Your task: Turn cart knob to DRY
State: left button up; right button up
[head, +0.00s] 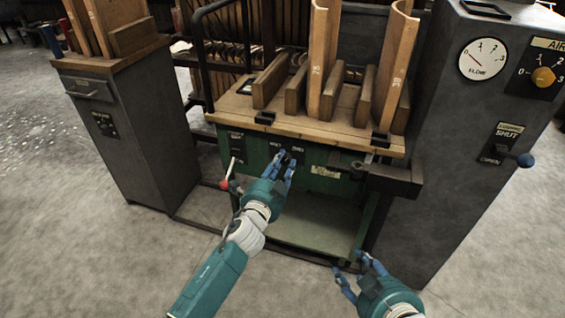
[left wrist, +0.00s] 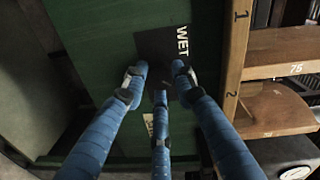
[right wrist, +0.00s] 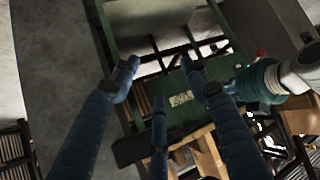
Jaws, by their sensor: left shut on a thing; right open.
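The green cart (head: 330,180) stands in the middle of the head view, with a wooden top. On its front is a black knob plate (head: 299,151); in the left wrist view the plate (left wrist: 154,44) shows the word WET, turned sideways. My left gripper (head: 286,160) is at the plate, its fingers shut around the small dark knob, which is mostly hidden between them. The knob's pointing direction cannot be read, and no DRY mark is legible. My right gripper (head: 350,268) is open and empty, low in front of the cart's right leg.
A red-tipped lever (head: 225,185) sticks out at the cart's front left, close to my left wrist. A grey cabinet (head: 140,125) stands at left. Floor in front is clear.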

pick_arm(q)
jog(key=shift+d+r+m, duration=0.15)
jog(key=shift+d+m, duration=0.05)
jog(key=shift+m, duration=0.8)
pick_arm(e)
jog(key=shift+s+d+f, duration=0.15)
jog(key=shift+s+f, duration=0.2)
jog(key=shift+s, duration=0.05)
pick_arm(q)
jog(key=shift+s, duration=0.1)
pick_arm(e)
jog(key=shift+g, duration=0.3)
pick_arm(q)
jog(key=o, duration=1.2)
jog(key=shift+c, duration=0.2)
jog(key=v, duration=1.2)
